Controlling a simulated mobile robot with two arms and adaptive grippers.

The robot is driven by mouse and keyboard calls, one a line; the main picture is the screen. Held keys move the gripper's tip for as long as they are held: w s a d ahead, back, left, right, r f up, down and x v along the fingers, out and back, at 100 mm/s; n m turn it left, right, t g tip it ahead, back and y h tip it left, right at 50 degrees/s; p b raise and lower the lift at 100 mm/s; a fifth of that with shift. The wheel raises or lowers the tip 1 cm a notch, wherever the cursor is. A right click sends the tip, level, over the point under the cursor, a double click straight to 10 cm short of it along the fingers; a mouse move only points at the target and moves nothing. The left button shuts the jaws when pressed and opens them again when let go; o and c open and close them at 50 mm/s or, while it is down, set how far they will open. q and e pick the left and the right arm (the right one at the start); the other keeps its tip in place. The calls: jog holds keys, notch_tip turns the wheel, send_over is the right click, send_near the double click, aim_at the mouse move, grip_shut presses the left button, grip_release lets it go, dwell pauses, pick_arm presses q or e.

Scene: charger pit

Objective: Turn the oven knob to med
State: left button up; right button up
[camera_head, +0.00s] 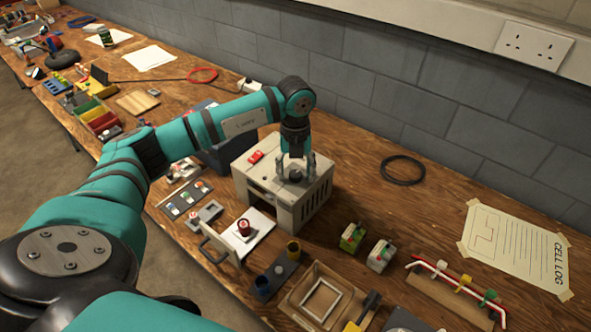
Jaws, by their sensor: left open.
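A small light-grey oven (283,203) stands on the wooden workbench in the middle of the head view. A dark round knob (296,176) is on its top face, with a red part (256,157) on the same face to the left. My left gripper (296,172) points down over the oven top, its fingers open on either side of the dark knob. Whether the fingers touch the knob cannot be told. The knob's markings are too small to read. My right gripper is not in view.
In front of the oven is a white panel with a handle (213,247) and a red-topped part (244,227) on it.

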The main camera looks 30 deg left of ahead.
aim_at(295, 174)
pick_arm(q)
notch_tip(295, 174, up, 12)
dwell(0.6)
jog(key=shift+s+f, duration=0.1)
dwell(0.4)
